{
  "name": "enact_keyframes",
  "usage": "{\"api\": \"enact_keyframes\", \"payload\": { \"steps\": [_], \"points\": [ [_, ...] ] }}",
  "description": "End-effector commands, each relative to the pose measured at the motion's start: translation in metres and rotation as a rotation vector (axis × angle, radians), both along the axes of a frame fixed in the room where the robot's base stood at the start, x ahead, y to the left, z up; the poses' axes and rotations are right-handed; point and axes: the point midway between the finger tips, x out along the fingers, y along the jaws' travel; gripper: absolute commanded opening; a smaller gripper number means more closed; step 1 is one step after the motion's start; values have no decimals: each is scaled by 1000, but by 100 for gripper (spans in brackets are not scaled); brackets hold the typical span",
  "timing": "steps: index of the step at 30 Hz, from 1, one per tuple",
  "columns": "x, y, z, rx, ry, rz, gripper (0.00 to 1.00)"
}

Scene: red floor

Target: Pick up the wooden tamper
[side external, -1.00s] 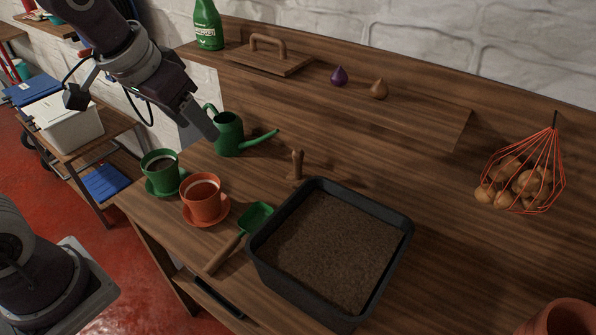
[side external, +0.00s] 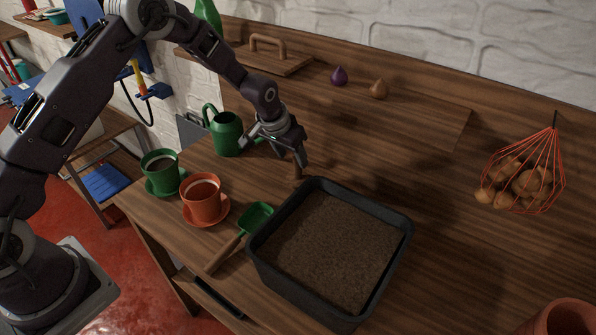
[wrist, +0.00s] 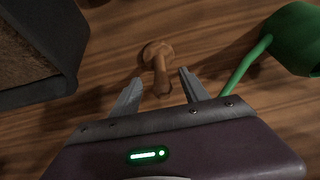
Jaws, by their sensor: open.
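The wooden tamper (side external: 297,172) stands upright on the wooden bench, just behind the back left corner of the soil tray. In the side view its upper part is partly hidden by my gripper (side external: 288,158). In the wrist view the tamper (wrist: 160,66) shows ahead, with its near end between the two open fingertips of my gripper (wrist: 160,84). The fingers are apart on either side of it, and I see no contact.
The black tray of soil (side external: 400,232) is close by, in front and right of the tamper. A green watering can (side external: 226,134) stands behind left. A green trowel (side external: 257,215), orange pot (side external: 203,200) and green pot (side external: 160,170) are at front left.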

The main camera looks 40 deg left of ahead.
Motion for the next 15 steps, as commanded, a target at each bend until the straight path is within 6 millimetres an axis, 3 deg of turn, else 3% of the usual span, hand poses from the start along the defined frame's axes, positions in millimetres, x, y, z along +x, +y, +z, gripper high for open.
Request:
{"api": "enact_keyframes", "payload": {
  "steps": [4,7,13,15],
  "points": [
    [27,0,0,0,-1,0,53],
    [30,0,-10,0,3,0,53],
    [31,0,-11,0,1,0,53],
    [30,0,-11,0,1,0,43]
  ]
}}
